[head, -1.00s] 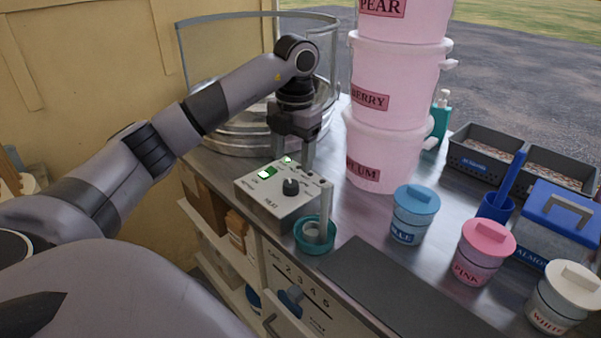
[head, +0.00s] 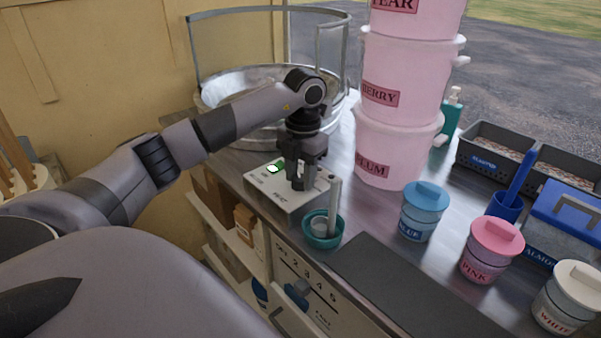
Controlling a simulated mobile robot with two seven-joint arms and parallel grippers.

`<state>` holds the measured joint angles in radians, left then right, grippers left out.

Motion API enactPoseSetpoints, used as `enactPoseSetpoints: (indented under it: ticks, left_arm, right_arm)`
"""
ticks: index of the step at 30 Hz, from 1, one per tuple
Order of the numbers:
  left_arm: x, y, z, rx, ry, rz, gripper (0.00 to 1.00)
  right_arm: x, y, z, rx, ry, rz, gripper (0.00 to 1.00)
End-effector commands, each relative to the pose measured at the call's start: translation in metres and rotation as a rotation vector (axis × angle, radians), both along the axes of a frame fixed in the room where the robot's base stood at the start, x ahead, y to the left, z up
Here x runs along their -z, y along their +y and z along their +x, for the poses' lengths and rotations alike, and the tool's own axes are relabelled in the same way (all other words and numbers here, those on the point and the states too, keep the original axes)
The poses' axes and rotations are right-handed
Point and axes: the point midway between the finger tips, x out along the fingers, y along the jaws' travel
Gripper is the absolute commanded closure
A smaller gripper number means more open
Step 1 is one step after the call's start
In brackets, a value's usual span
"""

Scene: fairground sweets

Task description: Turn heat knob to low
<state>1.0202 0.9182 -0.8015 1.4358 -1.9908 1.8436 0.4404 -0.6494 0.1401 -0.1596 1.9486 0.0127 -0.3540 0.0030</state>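The grey control box (head: 277,205) with the HEAT label sits on the counter in front of the metal bowl. A white and green light patch (head: 273,168) shows on its top. The dark heat knob is hidden behind my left gripper, so its setting cannot be read. My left gripper (head: 298,186) points down over the box top, with its fingertips at the knob's place. The fingers overlap in this view; I cannot tell whether they grip the knob. My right gripper is not in view.
A teal cup (head: 322,238) with an upright pale stick stands close at the box's front right corner. Stacked pink tubs (head: 385,158) rise to the right. A large metal bowl (head: 225,92) with a clear guard is behind. A dark mat (head: 405,285) lies in front.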

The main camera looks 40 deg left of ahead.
Motion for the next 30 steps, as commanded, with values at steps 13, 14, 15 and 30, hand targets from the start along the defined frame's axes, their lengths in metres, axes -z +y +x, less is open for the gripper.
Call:
enactPoseSetpoints:
  ticks: [13,14,15,30]
  left_arm:
    - [-0.002,0.000,0.000,0.093,-0.001,0.002,0.91]
    - [-0.002,0.000,0.000,0.111,-0.001,0.003,0.91]
    - [-0.002,0.001,0.000,0.138,-0.001,0.003,0.91]
    - [-0.002,0.000,0.000,0.592,-0.002,0.003,0.91]
  right_arm:
    - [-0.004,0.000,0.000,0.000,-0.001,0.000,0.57]
    - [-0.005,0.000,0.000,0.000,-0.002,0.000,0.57]
    - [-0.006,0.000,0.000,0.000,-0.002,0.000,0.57]
    - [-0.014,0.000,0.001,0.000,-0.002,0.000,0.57]
